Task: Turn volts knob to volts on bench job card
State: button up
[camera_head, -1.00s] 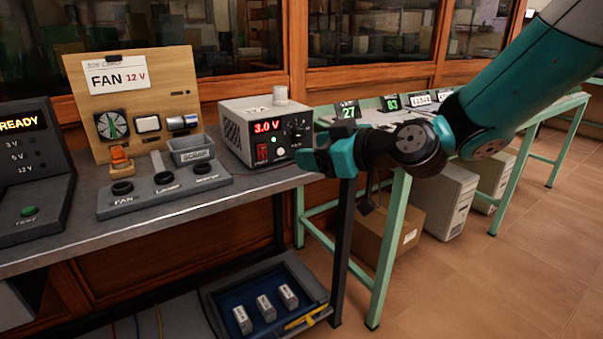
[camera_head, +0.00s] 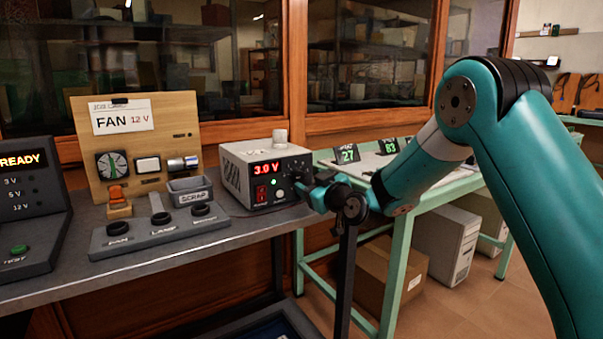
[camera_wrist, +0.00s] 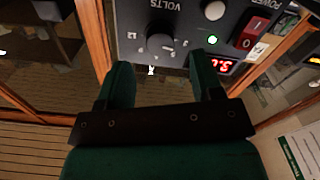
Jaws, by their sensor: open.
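The grey power supply (camera_head: 262,172) stands on the bench, its red display reading 3.0 V. Its volts knob (camera_wrist: 160,39) is dark and round, under the upside-down VOLTS label in the wrist view. My gripper (camera_wrist: 160,70) is open, with its two green fingers pointing at the panel and the knob between them in the picture. I cannot tell whether the fingers touch it. In the head view my gripper (camera_head: 306,188) is at the supply's front right and hides part of the panel. The job card (camera_head: 123,118) on the wooden board reads FAN 12 V.
The supply's red switch (camera_wrist: 250,31) and lit green lamp (camera_wrist: 212,40) are beside the knob. A scrap bin (camera_head: 190,191) and a three-knob panel (camera_head: 160,232) stand left of the supply. A green-framed table (camera_head: 440,185) stands to the right.

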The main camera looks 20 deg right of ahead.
aim_at(301, 178)
jog(key=x, duration=0.5)
jog(key=c, duration=0.9)
